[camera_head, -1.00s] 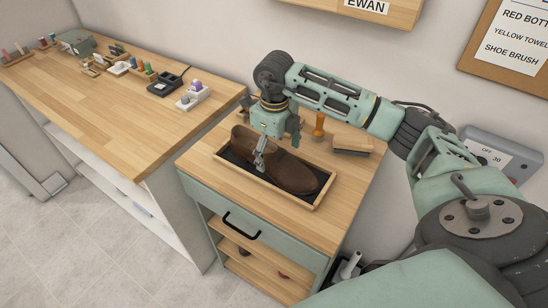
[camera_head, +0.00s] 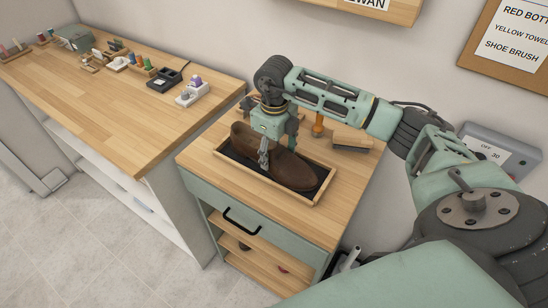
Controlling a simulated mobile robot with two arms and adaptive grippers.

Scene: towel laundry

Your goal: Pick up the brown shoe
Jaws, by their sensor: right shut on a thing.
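The brown shoe (camera_head: 288,168) is in the shallow wooden tray (camera_head: 264,178) with a dark lining, on top of the small green cabinet. Its toe points to the lower right and its heel to the upper left. My right gripper (camera_head: 264,162) reaches down from above and is shut on the shoe near its middle. More of the dark lining shows in front of the shoe. I cannot tell clearly whether the sole is clear of the lining. My left gripper is not in view.
A brush (camera_head: 352,138) and an orange-handled tool (camera_head: 318,125) stand behind the tray. The cabinet (camera_head: 262,227) has a drawer with a black handle and open shelves. A long wooden counter (camera_head: 110,105) with small items along its back stands at left, its front mostly clear.

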